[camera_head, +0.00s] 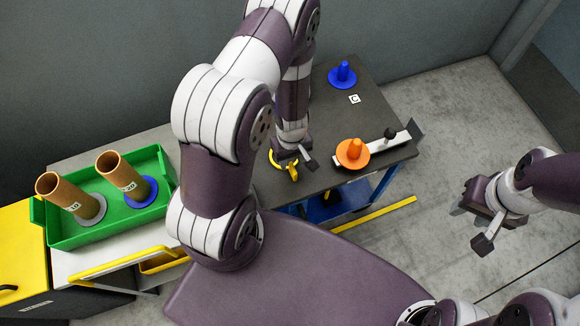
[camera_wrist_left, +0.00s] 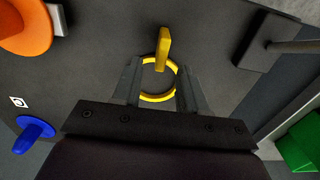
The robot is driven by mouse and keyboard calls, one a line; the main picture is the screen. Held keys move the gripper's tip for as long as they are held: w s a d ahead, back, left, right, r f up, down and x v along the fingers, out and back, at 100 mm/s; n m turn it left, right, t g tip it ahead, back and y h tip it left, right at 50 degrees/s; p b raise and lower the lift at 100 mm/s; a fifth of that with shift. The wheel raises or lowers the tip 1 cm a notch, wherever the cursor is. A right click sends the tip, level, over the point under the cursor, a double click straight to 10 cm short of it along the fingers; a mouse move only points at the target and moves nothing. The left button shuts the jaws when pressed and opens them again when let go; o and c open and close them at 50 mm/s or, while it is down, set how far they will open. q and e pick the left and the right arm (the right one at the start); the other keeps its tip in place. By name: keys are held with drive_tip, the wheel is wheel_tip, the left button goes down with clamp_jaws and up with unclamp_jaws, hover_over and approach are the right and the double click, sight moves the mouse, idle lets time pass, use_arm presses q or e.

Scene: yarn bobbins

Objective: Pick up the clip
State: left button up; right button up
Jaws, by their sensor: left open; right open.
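A yellow ring with an upright tab, which looks like the clip (camera_head: 284,168), lies on the dark table top (camera_head: 330,118). In the left wrist view the clip's tab (camera_wrist_left: 163,48) rises at the far side of its ring, beyond the fingertips. My left gripper (camera_wrist_left: 157,78) is open, with one finger on each side of the ring. I cannot tell whether the fingers touch it. In the head view my left gripper (camera_head: 292,158) is over the clip and partly hides it. My right gripper (camera_head: 473,226) is open and empty, away from the table at the right.
An orange bobbin base (camera_head: 353,153) is by a white bar with a black knob (camera_head: 390,136). A blue base (camera_head: 342,76) stands at the back. A green tray (camera_head: 90,236) holds two brown tubes (camera_head: 69,195) at the left. The table's middle is clear.

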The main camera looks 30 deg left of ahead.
sight(292, 166)
use_arm(q)
drive_tip(key=f+b, duration=0.1)
drive_tip(key=f, duration=0.3)
drive_tip(key=shift+s+d+f+b, duration=0.15)
drive_tip(key=shift+s+f+b, duration=0.05)
drive_tip(key=shift+f+b, duration=0.15)
drive_tip(key=shift+r, duration=0.1)
drive_tip(key=shift+c, duration=0.3)
clamp_jaws()
drive_tip(key=r, duration=0.1)
drive_tip(key=r+p, duration=0.1)
drive_tip(key=r, duration=0.2)
drive_tip(key=shift+s+d+r+p, duration=0.15)
drive_tip(key=shift+d+r+p, duration=0.15)
drive_tip(key=shift+p, duration=0.1)
drive_tip(key=s+d+r, duration=0.6)
drive_tip(key=s, duration=0.3)
drive_tip(key=shift+d+r, duration=0.25)
drive_tip(key=shift+d, duration=0.1)
drive_tip(key=shift+w, duration=0.1)
